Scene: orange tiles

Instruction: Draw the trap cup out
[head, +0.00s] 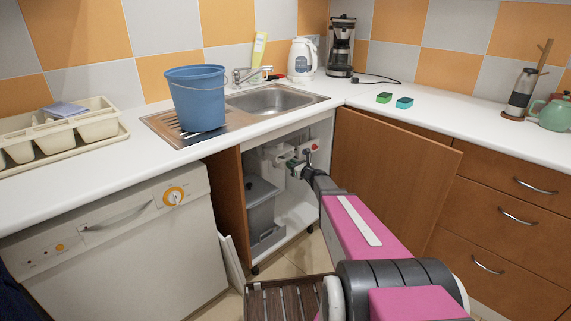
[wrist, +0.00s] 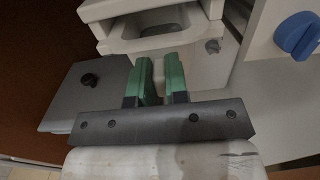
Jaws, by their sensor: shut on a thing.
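The trap cup (wrist: 205,68) is a white box-shaped piece in the wrist view, with its hollow top partly showing in front of a white housing (wrist: 110,8). It appears to stand partly out of that housing. My gripper (wrist: 160,72) has green fingers closed on a pale tab on the front of the cup. In the head view my gripper (head: 293,163) reaches into the open cabinet under the sink, beside white trap parts (head: 273,153). The gripper and arm hide much of the cup there.
A grey lidded bin (head: 262,207) stands at the left inside the cabinet; its lid (wrist: 65,105) has a black knob. The open cabinet door (head: 385,170) stands right of my arm. A blue bucket (head: 197,98) stands by the sink.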

